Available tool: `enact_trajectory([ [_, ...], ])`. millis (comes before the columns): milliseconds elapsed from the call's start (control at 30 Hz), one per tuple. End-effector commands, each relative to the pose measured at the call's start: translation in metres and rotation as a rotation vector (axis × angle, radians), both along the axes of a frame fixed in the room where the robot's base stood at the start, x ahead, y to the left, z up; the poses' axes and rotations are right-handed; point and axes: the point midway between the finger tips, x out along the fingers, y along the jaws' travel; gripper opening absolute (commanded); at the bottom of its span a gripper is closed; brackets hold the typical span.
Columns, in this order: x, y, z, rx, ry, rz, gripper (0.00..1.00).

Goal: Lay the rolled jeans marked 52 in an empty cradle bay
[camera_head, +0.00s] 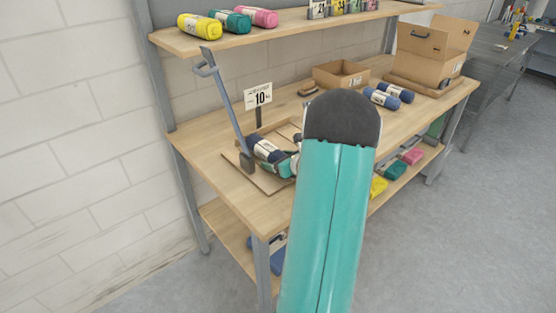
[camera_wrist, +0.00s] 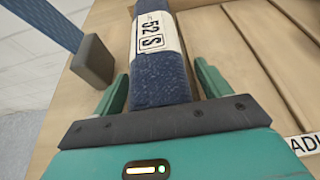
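A dark blue jeans roll (camera_wrist: 160,75) with a white label reading 52 S lies lengthwise between my fingers in the wrist view. My gripper (camera_wrist: 162,85) is open, with one teal finger on each side of the roll and what looks like a narrow gap at both sides. In the head view the labelled roll (camera_head: 264,149) lies on a wooden board at the near left of the table. My arm hides much of that area. The wooden slatted cradle (camera_wrist: 285,60) shows to the right of the roll; in the wrist view the visible bays hold nothing.
A grey lever (camera_head: 228,110) stands by the board's left side, its block (camera_wrist: 93,60) close to my left finger. Two blue rolls (camera_head: 382,98), a small box (camera_head: 341,75) and a carton (camera_head: 432,50) are farther right.

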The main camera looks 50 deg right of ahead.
Motion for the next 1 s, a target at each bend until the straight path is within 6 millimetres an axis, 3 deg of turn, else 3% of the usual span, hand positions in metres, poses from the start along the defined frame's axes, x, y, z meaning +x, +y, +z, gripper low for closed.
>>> enact_trajectory([
  [367,-0.007,0.001,0.007,0.0,0.0,-0.002,0.76],
  [800,-0.086,0.02,0.04,-0.001,0.0,-0.003,0.76],
  [1000,-0.106,0.025,0.048,0.001,0.0,-0.001,0.76],
])
